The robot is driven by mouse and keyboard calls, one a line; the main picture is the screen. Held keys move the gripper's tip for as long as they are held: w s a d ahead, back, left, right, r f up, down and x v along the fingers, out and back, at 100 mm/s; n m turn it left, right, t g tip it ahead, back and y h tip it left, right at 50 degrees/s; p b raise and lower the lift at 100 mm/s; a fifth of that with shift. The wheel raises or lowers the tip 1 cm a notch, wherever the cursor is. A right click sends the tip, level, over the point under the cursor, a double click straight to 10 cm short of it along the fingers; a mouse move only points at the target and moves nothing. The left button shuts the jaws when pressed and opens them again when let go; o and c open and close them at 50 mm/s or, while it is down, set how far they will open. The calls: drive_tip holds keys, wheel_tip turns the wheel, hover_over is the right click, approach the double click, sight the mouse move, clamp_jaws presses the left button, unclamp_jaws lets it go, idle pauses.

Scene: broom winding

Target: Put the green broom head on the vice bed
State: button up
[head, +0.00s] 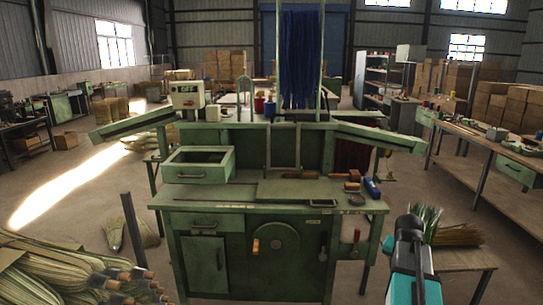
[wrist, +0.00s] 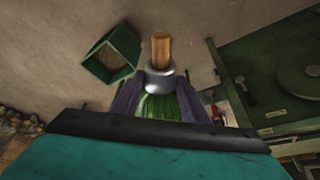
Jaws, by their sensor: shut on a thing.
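My gripper (wrist: 160,95) is shut on the green broom head (wrist: 160,107) in the wrist view. Its green bristles lie between the fingers, and a grey collar and wooden handle stub point away from the wrist. In the head view my arm's end is at the lower right, right of the bench, and hides the fingers. Green bristles (head: 426,219) show just right of it; I cannot tell whether they are the held head. The vice bed seems to be the flat green plate (head: 297,192) on the bench top, with nothing on it and upright posts behind.
The green bench (head: 250,209) has an open box (head: 198,165) on its left. Straw brooms (head: 60,272) are piled at lower left. Blue strands (head: 300,60) hang above the bench.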

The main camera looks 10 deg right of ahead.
drive_tip(key=w+a+r+n+t, duration=0.1)
drive_tip(key=w+a+r+n, duration=0.15)
drive_tip(key=a, duration=0.45)
drive_tip(key=w+a+r+n+y, duration=0.1)
drive_tip(key=w+a+r, duration=0.1)
drive_tip(key=w+a, duration=0.3)
drive_tip(key=w+a+r+n+t, duration=0.1)
drive_tip(key=w+a+r+n, duration=0.1)
drive_tip(key=a, duration=0.6)
drive_tip(key=w+a+r+n+y, duration=0.1)
drive_tip(key=a+r+n, duration=0.2)
drive_tip(key=a, duration=0.8)
drive_tip(key=w+a+r+n+y, duration=0.1)
drive_tip(key=w+a+r+n, duration=0.15)
drive_tip(key=a, duration=0.85)
wheel_tip(320, 180, down, 9)
drive_tip(key=b, duration=1)
drive_tip(key=shift+s+d+f, duration=0.15)
drive_tip(key=shift+s+d, duration=0.15)
drive_tip(key=shift+s, duration=0.15)
drive_tip(key=s+f, duration=0.5)
drive_tip(key=f, duration=0.1)
drive_tip(key=shift+s+f, duration=0.15)
drive_tip(key=shift+f, duration=0.15)
drive_tip(key=shift+d, duration=0.1)
